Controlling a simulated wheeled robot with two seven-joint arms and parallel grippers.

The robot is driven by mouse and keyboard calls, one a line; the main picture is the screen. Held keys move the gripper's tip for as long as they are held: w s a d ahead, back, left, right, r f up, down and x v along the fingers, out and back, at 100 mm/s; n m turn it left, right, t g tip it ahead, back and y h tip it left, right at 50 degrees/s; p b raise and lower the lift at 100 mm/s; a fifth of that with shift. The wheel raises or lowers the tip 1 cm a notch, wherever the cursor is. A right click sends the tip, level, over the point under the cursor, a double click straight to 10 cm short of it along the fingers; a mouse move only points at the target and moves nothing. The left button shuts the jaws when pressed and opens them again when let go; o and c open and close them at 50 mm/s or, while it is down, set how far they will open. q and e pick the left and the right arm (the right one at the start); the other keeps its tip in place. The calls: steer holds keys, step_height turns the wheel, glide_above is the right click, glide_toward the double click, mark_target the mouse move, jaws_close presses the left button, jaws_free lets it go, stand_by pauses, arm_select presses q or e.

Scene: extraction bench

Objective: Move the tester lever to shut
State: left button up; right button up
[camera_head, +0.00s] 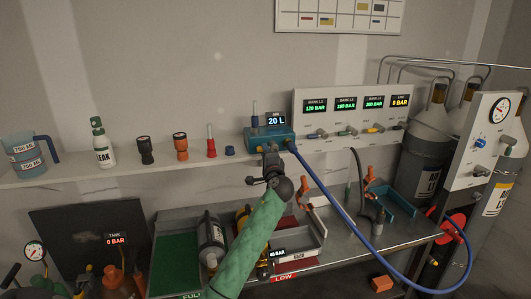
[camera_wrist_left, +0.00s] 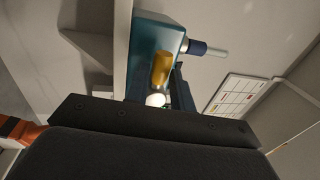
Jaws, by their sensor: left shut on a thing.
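The tester is a blue box (camera_head: 262,143) on the wall shelf, with a 20 L display (camera_head: 276,120) above it. Its teal body also shows in the left wrist view (camera_wrist_left: 146,42), with a yellow cylindrical part on its face. My left gripper (camera_head: 270,162) is at the tester's front, just below its lower edge, at the end of my green-sleeved arm. It is shut on the tester lever, which the fingers mostly hide. A pale rounded tip (camera_wrist_left: 155,100) shows by the dark fingers in the left wrist view. The lever's exact angle cannot be told. My right gripper is not in view.
A blue hose (camera_head: 335,204) runs from the tester to the lower right. A gauge panel (camera_head: 350,115) stands right of the tester. Torches and caps stand left along the shelf (camera_head: 70,175). Trays (camera_head: 178,262) and a bench with clamps lie below.

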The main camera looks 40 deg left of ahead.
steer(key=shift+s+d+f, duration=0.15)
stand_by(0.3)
arm_select(q)
steer(key=o, duration=1)
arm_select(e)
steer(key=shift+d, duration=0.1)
arm_select(q)
steer(key=shift+b+v, duration=1.7)
steer(key=shift+v, duration=2.2)
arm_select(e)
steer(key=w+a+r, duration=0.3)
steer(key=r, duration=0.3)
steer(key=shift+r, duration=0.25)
